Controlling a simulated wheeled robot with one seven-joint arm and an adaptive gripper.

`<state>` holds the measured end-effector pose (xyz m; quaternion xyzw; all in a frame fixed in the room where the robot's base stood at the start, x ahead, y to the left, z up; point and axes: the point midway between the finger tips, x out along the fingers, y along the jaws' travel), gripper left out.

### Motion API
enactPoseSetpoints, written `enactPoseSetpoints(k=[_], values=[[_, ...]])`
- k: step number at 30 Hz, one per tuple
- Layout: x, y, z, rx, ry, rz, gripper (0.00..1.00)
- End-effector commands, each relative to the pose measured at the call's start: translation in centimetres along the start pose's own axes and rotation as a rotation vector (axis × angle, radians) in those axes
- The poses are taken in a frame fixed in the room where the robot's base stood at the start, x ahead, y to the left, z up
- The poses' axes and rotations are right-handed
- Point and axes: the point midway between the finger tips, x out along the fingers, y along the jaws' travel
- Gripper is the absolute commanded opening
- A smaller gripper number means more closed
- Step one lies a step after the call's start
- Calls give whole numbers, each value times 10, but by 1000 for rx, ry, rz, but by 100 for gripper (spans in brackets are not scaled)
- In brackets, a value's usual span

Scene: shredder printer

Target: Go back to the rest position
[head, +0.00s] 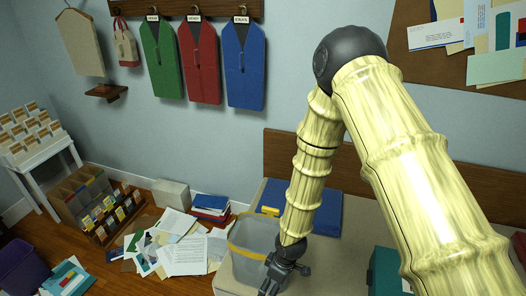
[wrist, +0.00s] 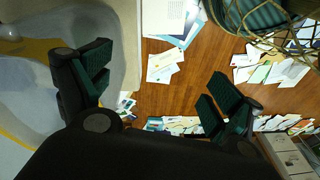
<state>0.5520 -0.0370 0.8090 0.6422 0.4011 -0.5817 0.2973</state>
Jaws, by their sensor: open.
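My gripper (head: 282,272) hangs at the end of my bamboo-patterned arm, low in the head view, in front of or over a grey bin with a yellow rim (head: 252,252). In the wrist view my gripper (wrist: 158,92) has its two dark fingers spread wide apart. Nothing is between them but a view of the wooden floor and papers. The grey and yellow bin also fills the left of the wrist view (wrist: 30,85), close beside the left finger. I cannot tell whether the finger touches it.
A pale bench (head: 335,262) carries a blue box (head: 325,215) and a teal box (head: 385,270). Loose papers (head: 180,250) and a blue and red stack (head: 210,207) lie left of the bin. Coloured garments (head: 200,62) hang on the wall. Open air lies above the bench's left side.

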Motion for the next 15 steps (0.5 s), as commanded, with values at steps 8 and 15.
enactPoseSetpoints(k=[8,15], values=[[77,-24,74,265,14,-35,92],[142,-51,160,579,5,-21,92]])
